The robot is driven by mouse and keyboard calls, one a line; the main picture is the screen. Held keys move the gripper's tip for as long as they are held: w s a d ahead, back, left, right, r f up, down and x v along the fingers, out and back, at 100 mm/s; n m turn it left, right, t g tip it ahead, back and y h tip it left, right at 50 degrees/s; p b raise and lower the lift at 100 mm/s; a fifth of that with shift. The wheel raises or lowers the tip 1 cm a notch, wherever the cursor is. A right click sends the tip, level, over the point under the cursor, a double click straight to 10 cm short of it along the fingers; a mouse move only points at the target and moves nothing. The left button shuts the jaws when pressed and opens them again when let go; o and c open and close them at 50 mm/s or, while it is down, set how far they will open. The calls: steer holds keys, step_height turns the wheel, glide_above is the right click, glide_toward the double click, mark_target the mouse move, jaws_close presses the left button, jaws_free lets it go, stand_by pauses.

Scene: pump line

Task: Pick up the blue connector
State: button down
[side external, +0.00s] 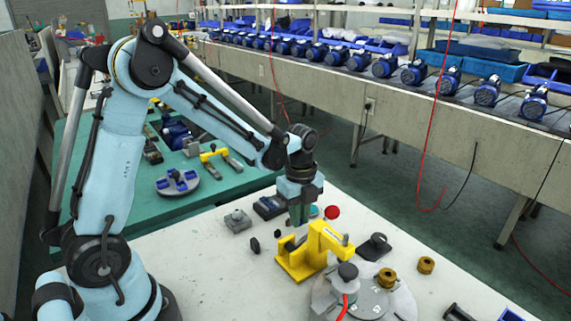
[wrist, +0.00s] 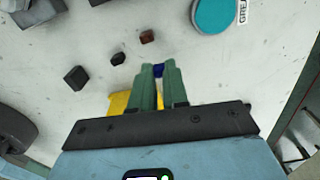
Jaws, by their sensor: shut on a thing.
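The blue connector (wrist: 158,70) shows as a small dark blue piece between the fingertips in the wrist view. My gripper (wrist: 158,67) has green fingers and is shut on it. Most of the connector is hidden by the fingers. In the side view my gripper (side external: 300,221) points down over the white table, just behind the yellow fixture (side external: 317,252). I cannot make out the connector there, nor tell whether it touches the table.
Near the gripper are a red ball (side external: 331,212), a teal disc (wrist: 213,12), a brown block (wrist: 147,37) and a dark cube (wrist: 76,77). A round grey plate (side external: 399,302) and a brass piece (side external: 426,265) stand at front right. The table's left front is clear.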

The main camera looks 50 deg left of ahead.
steer(key=shift+r, duration=1.8)
